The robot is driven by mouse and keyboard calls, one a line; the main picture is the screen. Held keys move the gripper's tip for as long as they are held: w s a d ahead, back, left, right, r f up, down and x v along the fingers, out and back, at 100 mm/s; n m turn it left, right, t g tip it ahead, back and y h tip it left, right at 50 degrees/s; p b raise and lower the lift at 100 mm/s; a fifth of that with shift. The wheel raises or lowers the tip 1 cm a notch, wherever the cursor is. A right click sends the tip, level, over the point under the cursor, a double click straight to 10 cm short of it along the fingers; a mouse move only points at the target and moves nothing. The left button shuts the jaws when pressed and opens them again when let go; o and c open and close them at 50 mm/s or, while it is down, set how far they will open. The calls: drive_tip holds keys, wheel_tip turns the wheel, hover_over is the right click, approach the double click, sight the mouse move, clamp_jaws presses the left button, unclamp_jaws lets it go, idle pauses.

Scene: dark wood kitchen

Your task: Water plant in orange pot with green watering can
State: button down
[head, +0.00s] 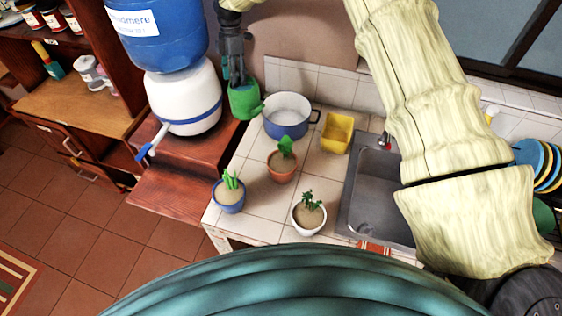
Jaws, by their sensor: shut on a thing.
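The green watering can (244,101) is held by my gripper (236,80) near the back left of the tiled counter. My gripper points down and is shut on the can's upper part; the fingertips are partly hidden. The can's spout points right, close to the blue pot's rim. The orange pot (282,169) with a green cactus-like plant (286,146) stands upright on the counter, in front of and to the right of the can, apart from it. Whether the can touches the surface under it cannot be told.
A blue pot with a white inside (287,124) and a yellow container (337,133) stand behind the orange pot. A blue plant pot (229,198) and a white plant pot (308,216) stand in front. The sink (376,190) is right, the water dispenser (186,95) left.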

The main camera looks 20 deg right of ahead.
drive_tip(key=shift+w, duration=0.15)
drive_tip(key=shift+r, duration=0.35)
drive_tip(key=shift+s+v, duration=0.2)
drive_tip(key=shift+v, duration=0.65)
drive_tip(key=shift+s+v, duration=0.2)
drive_tip(key=shift+v, duration=0.65)
drive_tip(key=shift+s+a, duration=0.1)
drive_tip(key=shift+a, duration=0.05)
drive_tip(key=shift+f+t, duration=0.4)
drive_tip(key=shift+f, duration=1.5)
drive_tip(key=shift+s+a+r, duration=0.1)
